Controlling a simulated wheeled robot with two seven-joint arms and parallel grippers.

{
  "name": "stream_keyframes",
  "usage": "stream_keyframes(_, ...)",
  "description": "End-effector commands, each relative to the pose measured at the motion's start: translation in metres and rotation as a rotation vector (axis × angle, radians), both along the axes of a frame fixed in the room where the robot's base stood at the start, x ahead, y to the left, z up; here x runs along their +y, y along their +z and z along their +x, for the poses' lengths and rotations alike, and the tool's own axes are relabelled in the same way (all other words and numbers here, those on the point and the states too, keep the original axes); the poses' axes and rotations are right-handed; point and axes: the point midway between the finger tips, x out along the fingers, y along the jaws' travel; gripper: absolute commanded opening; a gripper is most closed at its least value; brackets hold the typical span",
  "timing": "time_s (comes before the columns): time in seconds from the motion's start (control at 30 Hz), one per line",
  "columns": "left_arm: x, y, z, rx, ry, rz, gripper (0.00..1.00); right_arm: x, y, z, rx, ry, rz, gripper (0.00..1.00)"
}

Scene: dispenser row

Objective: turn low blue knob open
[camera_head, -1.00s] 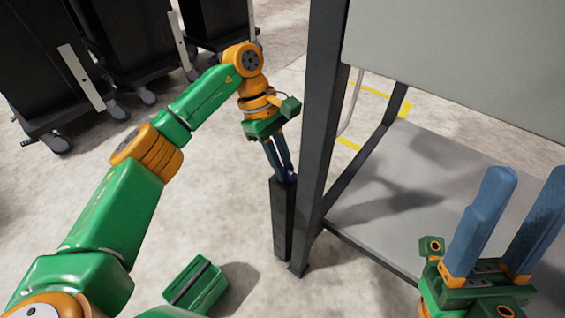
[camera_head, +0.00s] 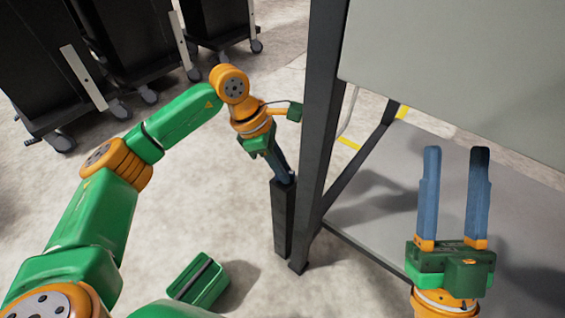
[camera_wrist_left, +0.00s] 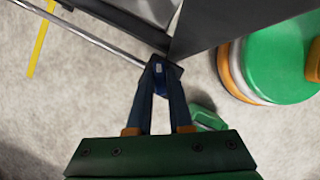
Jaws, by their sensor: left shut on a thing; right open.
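The low blue knob (camera_wrist_left: 159,85) shows between the fingers of my left gripper in the left wrist view, at the top of a short black post (camera_head: 283,222). In the head view the post stands beside the dark frame leg, and the fingers hide the knob. My left gripper (camera_head: 285,178) points down at the post top and is shut on the knob. My right gripper (camera_head: 457,150) is open and empty at the right, its two blue fingers pointing up in the picture, well apart from the post.
A dark upright leg (camera_head: 318,140) stands close to the right of the post. A grey panel (camera_head: 460,60) and a low grey shelf (camera_head: 385,215) lie to its right. Black wheeled carts (camera_head: 50,60) stand at the upper left. The floor left of the post is mostly clear.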

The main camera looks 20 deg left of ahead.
Motion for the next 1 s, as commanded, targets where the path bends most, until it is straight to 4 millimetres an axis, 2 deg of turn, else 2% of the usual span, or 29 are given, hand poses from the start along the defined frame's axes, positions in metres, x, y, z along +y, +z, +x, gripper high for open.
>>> stream_keyframes(0.2, 0.000, 0.001, -0.002, 0.000, 0.198, 0.002, 0.00, 0.001, -0.025, 0.024, 0.181, -0.019, -0.042, 0.50)
stream_keyframes(0.5, -0.002, 0.000, -0.003, -0.001, 0.483, 0.001, 0.00, 0.001, -0.045, 0.037, 0.297, -0.029, -0.070, 0.50)
stream_keyframes(0.67, -0.002, 0.000, -0.004, -0.001, 0.628, 0.001, 0.00, 0.001, -0.044, 0.036, 0.288, -0.028, -0.068, 0.50)
stream_keyframes(1.0, -0.003, -0.001, -0.004, 0.000, 0.875, 0.003, 0.00, 0.001, -0.027, 0.025, 0.182, -0.019, -0.043, 0.50)
